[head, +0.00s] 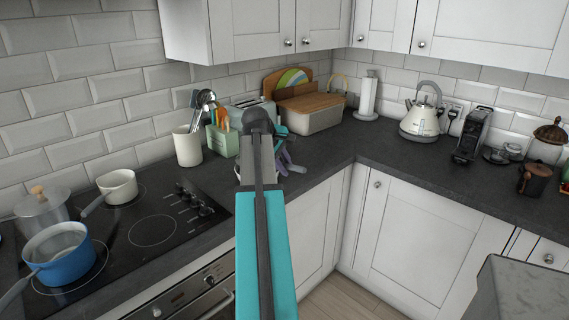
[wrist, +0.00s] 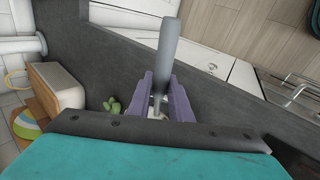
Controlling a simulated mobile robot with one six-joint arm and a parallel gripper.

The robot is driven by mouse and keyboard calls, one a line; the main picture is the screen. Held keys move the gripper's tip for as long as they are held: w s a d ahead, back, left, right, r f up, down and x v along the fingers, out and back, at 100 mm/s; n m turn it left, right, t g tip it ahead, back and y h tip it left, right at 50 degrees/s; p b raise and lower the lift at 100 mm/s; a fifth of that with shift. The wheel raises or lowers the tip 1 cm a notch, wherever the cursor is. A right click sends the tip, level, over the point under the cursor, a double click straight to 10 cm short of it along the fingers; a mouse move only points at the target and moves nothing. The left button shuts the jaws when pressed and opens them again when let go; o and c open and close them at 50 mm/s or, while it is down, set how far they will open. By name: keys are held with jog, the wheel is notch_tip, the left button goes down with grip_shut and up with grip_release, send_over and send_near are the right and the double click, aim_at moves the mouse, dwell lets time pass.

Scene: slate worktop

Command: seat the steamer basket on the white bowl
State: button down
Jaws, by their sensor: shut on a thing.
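My gripper (head: 284,158) has purple fingers and is above the worktop, partly hidden behind my teal arm in the head view. In the wrist view, my gripper (wrist: 159,85) is shut on a grey rod-like handle (wrist: 170,45), which stands out between the fingers. The handle looks like part of the steamer basket, whose body is mostly hidden by my gripper and arm. A greyish rounded edge shows just left of my arm in the head view, but I cannot tell whether it is the basket or the white bowl. The bowl is not clearly visible.
A green utensil holder (head: 222,140), cream crock (head: 187,147), toaster (head: 252,110) and bread bin (head: 310,112) stand behind. The hob (head: 153,230) at left carries a blue pan (head: 60,258) and a white pan (head: 117,187). Worktop right of my gripper (head: 335,145) is clear.

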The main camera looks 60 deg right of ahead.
jog(key=shift+f, duration=0.6)
jog(key=shift+p, duration=0.35)
dwell(0.8)
jog(key=c, duration=1.5)
grip_release()
jog(key=shift+f, duration=0.1)
jog(key=shift+c, duration=0.2)
jog(key=shift+o, duration=0.5)
jog(key=shift+a, duration=0.1)
jog(key=o, duration=0.4)
jog(key=shift+r+p, duration=3.15)
jog(key=shift+r, duration=0.85)
